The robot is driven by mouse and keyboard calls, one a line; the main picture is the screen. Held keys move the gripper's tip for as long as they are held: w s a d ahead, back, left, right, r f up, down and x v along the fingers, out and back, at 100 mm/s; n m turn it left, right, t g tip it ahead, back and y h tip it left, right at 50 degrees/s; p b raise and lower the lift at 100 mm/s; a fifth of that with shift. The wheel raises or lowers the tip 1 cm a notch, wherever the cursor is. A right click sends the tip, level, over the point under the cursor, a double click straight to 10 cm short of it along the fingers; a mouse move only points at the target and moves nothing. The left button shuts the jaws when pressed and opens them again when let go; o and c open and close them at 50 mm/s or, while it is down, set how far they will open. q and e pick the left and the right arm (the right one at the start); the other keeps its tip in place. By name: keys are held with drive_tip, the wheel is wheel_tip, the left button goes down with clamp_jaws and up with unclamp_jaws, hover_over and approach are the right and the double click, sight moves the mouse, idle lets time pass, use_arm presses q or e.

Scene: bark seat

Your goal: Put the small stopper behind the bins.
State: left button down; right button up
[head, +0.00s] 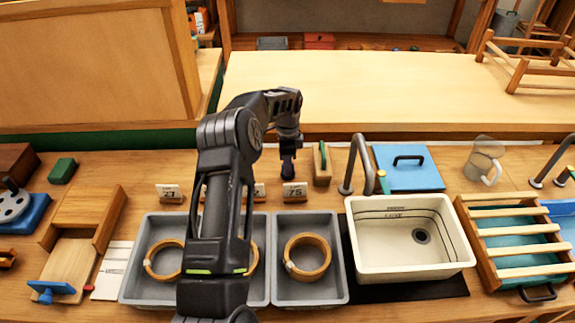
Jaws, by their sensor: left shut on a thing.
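The grey bins stand side by side at the front of the counter: one on the left (133,272), partly hidden by my arm, and one to its right (340,268). My left gripper (288,153) is beyond the right bin, above the counter near a number card. It is shut on a small dark blue thing (288,171), which looks like the small stopper and points down. Whether it touches the counter is hard to tell. My right gripper is not in view.
Wooden rings (307,257) lie in the bins. Number cards (294,192) stand just behind them. A green-sided wooden block (322,164) is right of the gripper, then a tap (350,165) and a cream sink (410,270). The counter left of the gripper looks fairly clear.

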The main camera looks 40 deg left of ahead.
use_arm(q)
drive_tip(key=shift+f, duration=0.2)
drive_tip(key=c, duration=1.4)
unclamp_jaws()
drive_tip(key=shift+r, duration=0.15)
wheel_tip(320, 180, up, 12)
drive_tip(key=b, duration=0.1)
